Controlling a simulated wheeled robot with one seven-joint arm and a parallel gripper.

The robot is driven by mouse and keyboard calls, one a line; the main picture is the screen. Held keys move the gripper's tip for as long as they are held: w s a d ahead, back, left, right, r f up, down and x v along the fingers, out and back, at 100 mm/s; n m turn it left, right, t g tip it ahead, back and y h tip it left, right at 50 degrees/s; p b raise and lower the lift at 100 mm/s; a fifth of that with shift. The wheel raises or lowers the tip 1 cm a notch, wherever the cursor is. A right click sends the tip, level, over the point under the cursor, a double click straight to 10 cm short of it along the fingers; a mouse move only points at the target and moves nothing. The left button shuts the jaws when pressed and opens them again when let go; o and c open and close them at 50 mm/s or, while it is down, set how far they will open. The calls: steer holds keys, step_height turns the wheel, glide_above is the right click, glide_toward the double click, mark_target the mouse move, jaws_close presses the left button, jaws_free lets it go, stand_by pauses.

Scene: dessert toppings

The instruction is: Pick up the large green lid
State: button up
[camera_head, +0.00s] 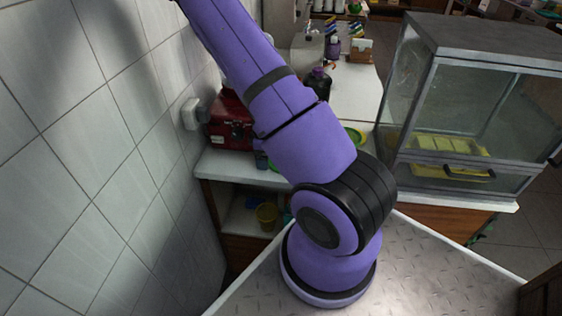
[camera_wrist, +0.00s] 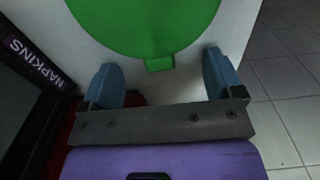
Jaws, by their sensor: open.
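The large green lid (camera_wrist: 150,20) is at the top of the wrist view, cut off by the frame edge. It is round and flat, with a small tab (camera_wrist: 159,63) on its near edge, over a pale counter. My gripper (camera_wrist: 160,79) is open, with two blue fingers apart and nothing between them. The tab lies between and just beyond the fingertips in the picture; no contact shows. In the head view my arm hides the gripper and much of the counter; small green edges show beside the arm, but I cannot tell which is the lid.
A black napkin box (camera_wrist: 35,65) stands left in the wrist view. A red box (camera_head: 230,122) sits by the tiled wall. A glass display case (camera_head: 470,95) with a yellow tray stands right. A dark jar (camera_head: 317,84) is behind my arm. Tiled floor (camera_wrist: 285,90) lies beyond the counter's right edge.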

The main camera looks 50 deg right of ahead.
steer(key=shift+f, duration=0.15)
steer(key=c, duration=1.5)
steer(key=shift+o, duration=0.2)
